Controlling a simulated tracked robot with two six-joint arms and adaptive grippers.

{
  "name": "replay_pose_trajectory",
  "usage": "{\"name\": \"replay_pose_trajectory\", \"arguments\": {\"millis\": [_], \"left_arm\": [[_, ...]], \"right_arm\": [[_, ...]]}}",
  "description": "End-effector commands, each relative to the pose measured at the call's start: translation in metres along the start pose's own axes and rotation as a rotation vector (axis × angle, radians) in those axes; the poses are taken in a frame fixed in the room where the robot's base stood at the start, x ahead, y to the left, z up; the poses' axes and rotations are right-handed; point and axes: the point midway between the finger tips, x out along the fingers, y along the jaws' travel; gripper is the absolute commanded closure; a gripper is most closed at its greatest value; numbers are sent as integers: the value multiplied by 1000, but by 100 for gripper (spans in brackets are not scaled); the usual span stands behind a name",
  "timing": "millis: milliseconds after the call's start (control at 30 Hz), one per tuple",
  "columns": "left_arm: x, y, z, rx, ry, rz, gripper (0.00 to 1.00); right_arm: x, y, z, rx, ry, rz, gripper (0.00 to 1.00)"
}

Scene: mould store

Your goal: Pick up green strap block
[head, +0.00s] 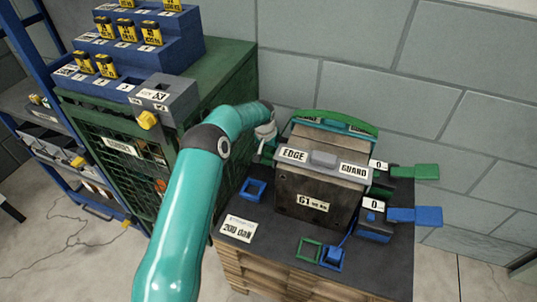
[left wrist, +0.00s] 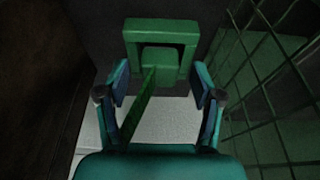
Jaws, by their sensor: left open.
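The green strap block (left wrist: 160,60) is ahead of my left gripper in the left wrist view. It sits at a green square frame (left wrist: 131,40), and a green strap (left wrist: 138,108) runs from it toward the camera. My left gripper (left wrist: 160,80) is open, with one finger on each side of the strap; the block lies just beyond or between the fingertips, and I cannot tell whether they touch it. In the head view my left gripper (head: 267,138) is at the left rear of the dark mould (head: 318,190), and the block is hidden there. My right gripper is not in view.
A green cabinet (head: 215,80) with mesh stands close left of the gripper. The mould has an edge guard (head: 323,159) and green strap (head: 350,124) on top. A green ratchet (head: 425,172) and blue ratchet (head: 427,215) stick out right.

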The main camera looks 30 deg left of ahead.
Motion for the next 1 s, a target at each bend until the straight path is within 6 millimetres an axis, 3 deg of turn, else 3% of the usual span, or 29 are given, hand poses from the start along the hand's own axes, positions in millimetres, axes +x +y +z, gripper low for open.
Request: {"name": "replay_pose_trajectory", "arguments": {"millis": [167,533,1000], "left_arm": [[0,0,0,0,1,0,33],[0,0,0,0,1,0,93],[-11,0,-4,0,4,0,94]], "right_arm": [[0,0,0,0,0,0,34],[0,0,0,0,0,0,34],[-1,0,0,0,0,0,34]]}}
